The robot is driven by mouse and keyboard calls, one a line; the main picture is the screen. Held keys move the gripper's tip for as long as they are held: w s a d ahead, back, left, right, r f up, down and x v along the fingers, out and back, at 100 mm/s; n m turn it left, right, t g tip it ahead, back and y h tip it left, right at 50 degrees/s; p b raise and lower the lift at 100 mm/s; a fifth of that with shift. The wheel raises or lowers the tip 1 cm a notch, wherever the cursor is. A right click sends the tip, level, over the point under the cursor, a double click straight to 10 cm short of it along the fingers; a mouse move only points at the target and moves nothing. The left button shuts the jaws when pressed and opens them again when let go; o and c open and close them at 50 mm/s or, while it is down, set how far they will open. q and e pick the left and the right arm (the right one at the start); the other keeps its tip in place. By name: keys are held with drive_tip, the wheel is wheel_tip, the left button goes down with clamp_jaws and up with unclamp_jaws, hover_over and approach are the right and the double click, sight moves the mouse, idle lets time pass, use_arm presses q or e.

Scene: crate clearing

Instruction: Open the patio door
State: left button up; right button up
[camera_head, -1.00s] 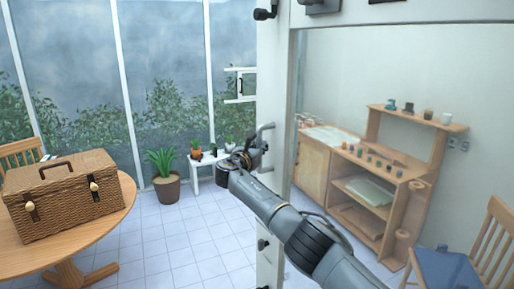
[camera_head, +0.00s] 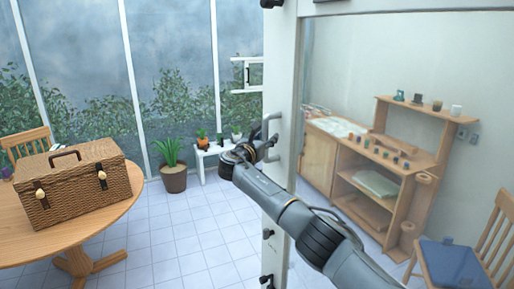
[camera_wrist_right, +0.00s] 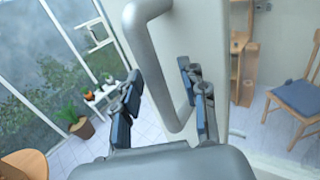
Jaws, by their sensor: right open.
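The patio door (camera_head: 283,190) has a white frame and a clear glass pane that reaches to the right. A grey bar handle (camera_head: 271,124) stands out from the left side of its upright post. My right gripper (camera_head: 262,147) is at the handle. In the right wrist view, its dark finger pads (camera_wrist_right: 160,76) are open and spread to either side of the handle bar (camera_wrist_right: 163,60), which runs between them with room to spare. Whether a finger touches the bar cannot be told. My left gripper is out of view.
A wicker basket (camera_head: 75,183) sits on a round wooden table (camera_head: 105,222) at the left. Potted plants (camera_head: 172,170) and a small white stand (camera_head: 202,165) are by the windows. A wooden shelf unit (camera_head: 385,180) and a chair (camera_head: 470,255) show through the pane. The tiled floor between is clear.

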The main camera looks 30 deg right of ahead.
drive_tip(key=v, duration=1)
drive_tip(key=shift+s+d, duration=0.2)
drive_tip(key=shift+s, duration=0.05)
